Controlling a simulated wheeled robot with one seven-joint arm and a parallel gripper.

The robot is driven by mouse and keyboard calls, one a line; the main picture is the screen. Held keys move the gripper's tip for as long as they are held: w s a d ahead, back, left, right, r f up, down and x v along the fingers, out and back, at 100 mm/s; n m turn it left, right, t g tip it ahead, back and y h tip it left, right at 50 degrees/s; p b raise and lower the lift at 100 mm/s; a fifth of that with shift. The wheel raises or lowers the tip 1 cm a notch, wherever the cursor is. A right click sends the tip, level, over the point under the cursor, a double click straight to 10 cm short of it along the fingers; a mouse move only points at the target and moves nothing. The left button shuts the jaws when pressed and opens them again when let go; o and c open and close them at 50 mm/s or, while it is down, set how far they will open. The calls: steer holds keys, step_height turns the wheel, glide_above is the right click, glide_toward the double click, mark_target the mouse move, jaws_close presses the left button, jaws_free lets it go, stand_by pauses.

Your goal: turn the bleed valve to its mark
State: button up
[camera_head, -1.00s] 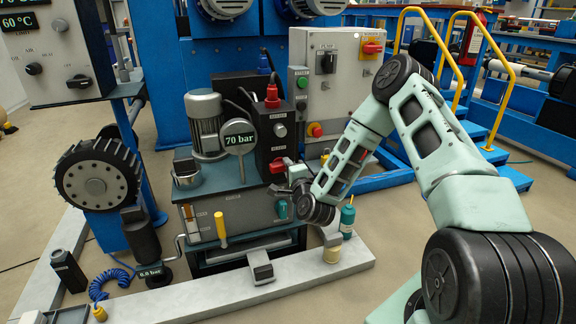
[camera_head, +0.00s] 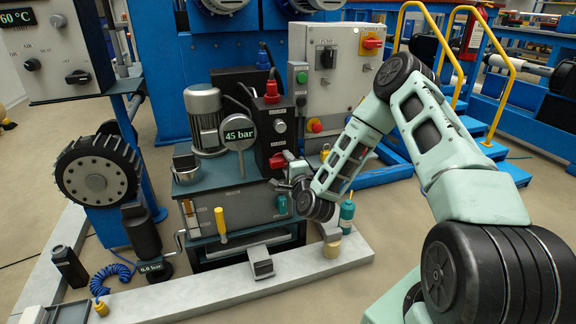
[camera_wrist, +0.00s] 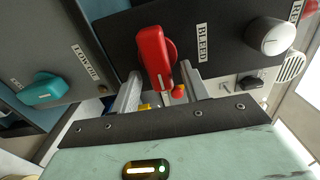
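The bleed valve is a red lever handle (camera_wrist: 156,58) on a dark block, next to a BLEED label (camera_wrist: 201,43) in the wrist view. It also shows in the head view as a red handle (camera_head: 278,160) on the black block above the tank. My gripper (camera_wrist: 160,92) is open, with one finger on each side of the handle's lower end and visible gaps beside it. In the head view my gripper (camera_head: 284,184) is just below the handle. The gauge (camera_head: 238,134) reads 45 bar. I cannot make out the valve's mark.
A teal knob (camera_wrist: 42,90) is left of the fingers and a silver knob (camera_wrist: 270,37) is to the right. A yellow-handled tool (camera_head: 221,224) stands at the tank's front. A teal bottle (camera_head: 347,214) stands right of the tank. Floor to the right is free.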

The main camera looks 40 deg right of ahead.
steer(key=p+v, duration=0.3)
steer(key=v, duration=1.4)
steer(key=shift+s, duration=0.25)
steer(key=shift+r, duration=0.1)
